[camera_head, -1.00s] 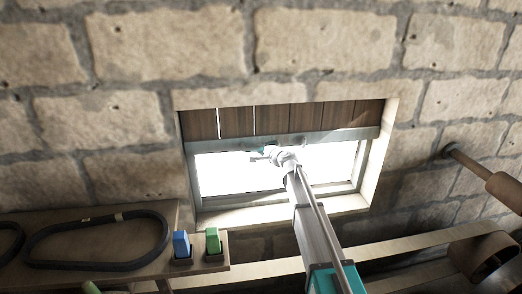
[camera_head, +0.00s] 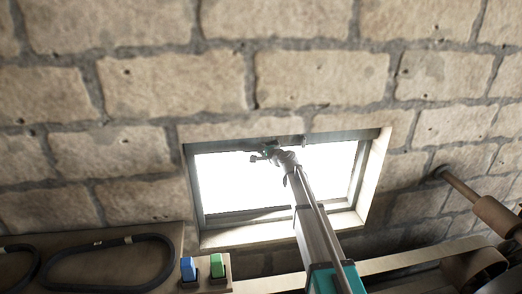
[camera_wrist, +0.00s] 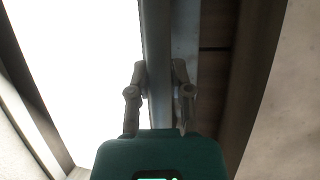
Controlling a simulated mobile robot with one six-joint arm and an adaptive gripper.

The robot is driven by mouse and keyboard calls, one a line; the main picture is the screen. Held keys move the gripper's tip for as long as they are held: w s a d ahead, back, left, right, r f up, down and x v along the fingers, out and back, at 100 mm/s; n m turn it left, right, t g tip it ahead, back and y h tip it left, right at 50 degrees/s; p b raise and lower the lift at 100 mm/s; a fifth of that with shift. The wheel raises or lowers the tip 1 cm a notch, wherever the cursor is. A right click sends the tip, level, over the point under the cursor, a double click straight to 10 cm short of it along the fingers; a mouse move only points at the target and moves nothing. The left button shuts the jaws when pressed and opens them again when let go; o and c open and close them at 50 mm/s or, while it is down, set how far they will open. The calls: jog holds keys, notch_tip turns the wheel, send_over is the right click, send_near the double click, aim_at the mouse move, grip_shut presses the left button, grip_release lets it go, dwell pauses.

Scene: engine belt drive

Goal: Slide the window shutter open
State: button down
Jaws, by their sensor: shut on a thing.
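The window (camera_head: 225,185) is a bright opening in the stone wall, with a grey inner frame. The shutter's grey bottom rail (camera_head: 340,136) lies along the top edge of the opening. In the head view its brown planks are out of sight; in the wrist view some dark planks (camera_wrist: 214,75) show beside the rail. My gripper (camera_head: 263,155) is at the rail, left of the window's middle. In the wrist view my gripper (camera_wrist: 159,72) has a finger on each side of the grey rail (camera_wrist: 157,35) and is shut on it.
A wooden roller on a rod (camera_head: 495,215) sticks out at the right. The wall above the window is clear.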

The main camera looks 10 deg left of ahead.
jog(key=shift+r+p, duration=0.35)
jog(key=shift+r, duration=0.35)
jog(key=c, duration=0.5)
grip_release()
jog(key=shift+c, duration=0.2)
jog(key=shift+f, duration=0.15)
notch_tip(320, 180, down, 30)
jog(key=b, duration=3)
jog(key=shift+f, duration=0.15)
jog(key=shift+s+d, duration=0.1)
jog(key=shift+s, duration=0.1)
jog(key=p+v, duration=0.2)
jog(key=v, duration=1.3)
jog(key=shift+s, duration=0.2)
dwell(1.0)
